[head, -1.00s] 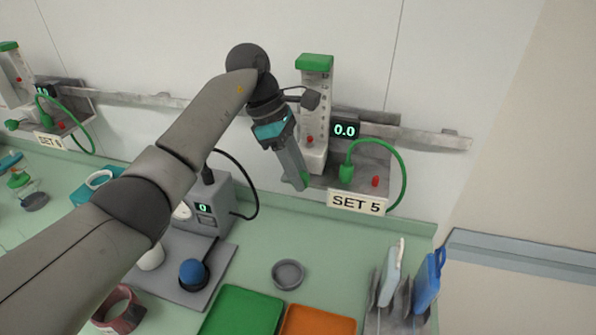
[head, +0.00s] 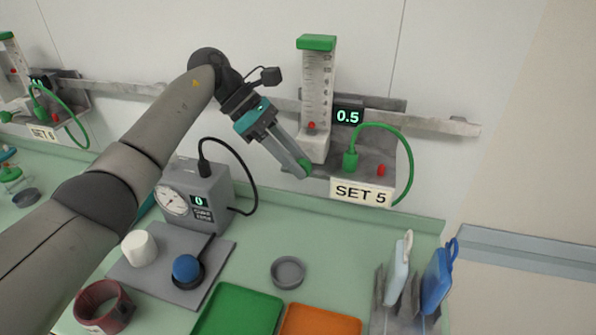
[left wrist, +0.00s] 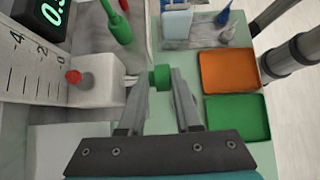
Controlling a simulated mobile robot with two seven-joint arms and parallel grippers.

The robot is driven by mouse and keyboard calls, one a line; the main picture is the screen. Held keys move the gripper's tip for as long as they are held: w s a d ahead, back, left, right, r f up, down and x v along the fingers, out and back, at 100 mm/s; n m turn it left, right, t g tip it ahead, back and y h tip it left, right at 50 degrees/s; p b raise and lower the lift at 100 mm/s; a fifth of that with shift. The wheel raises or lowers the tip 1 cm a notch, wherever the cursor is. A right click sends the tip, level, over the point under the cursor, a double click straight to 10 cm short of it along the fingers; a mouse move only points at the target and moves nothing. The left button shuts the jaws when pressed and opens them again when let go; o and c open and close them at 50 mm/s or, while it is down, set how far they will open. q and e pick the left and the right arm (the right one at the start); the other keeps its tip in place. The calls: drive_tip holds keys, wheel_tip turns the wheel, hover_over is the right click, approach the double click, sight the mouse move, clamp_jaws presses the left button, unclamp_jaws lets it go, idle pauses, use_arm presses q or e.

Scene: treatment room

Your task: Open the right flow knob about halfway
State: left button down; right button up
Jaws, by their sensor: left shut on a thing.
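The right flow meter (head: 317,85) is a white scaled column with a green top, above the SET 5 label (head: 360,192). Its display (head: 347,116) reads 0.5. The green flow knob (head: 305,167) is at the column's lower front; it also shows in the left wrist view (left wrist: 160,78). My left gripper (head: 301,169) is shut on this knob, with one finger on each side of it in the left wrist view. The fingers hide part of the knob in the head view. My right gripper is not in view.
A green hose (head: 409,150) loops from a green plug (head: 351,159) right of the meter. Below are a grey gauge box (head: 212,185), a small grey dish (head: 288,272), a green tray (head: 238,312) and an orange tray (head: 320,322). A rack holds blue items at right.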

use_arm(q)
drive_tip(key=shift+s+a+f+g+h+b, duration=0.1)
drive_tip(key=shift+f+g+h+b, duration=0.1)
drive_tip(key=shift+h+b, duration=0.65)
drive_tip(key=shift+a+f+g+h+b, duration=0.1)
drive_tip(key=shift+f+g+h+b, duration=0.1)
drive_tip(key=shift+h+b, duration=0.6)
drive_tip(key=shift+y, duration=0.25)
drive_tip(key=c, duration=0.7)
unclamp_jaws()
drive_tip(key=shift+r, duration=0.15)
drive_tip(key=shift+p+v, duration=0.9)
drive_tip(key=shift+v, duration=5.05)
drive_tip(key=shift+s, duration=0.1)
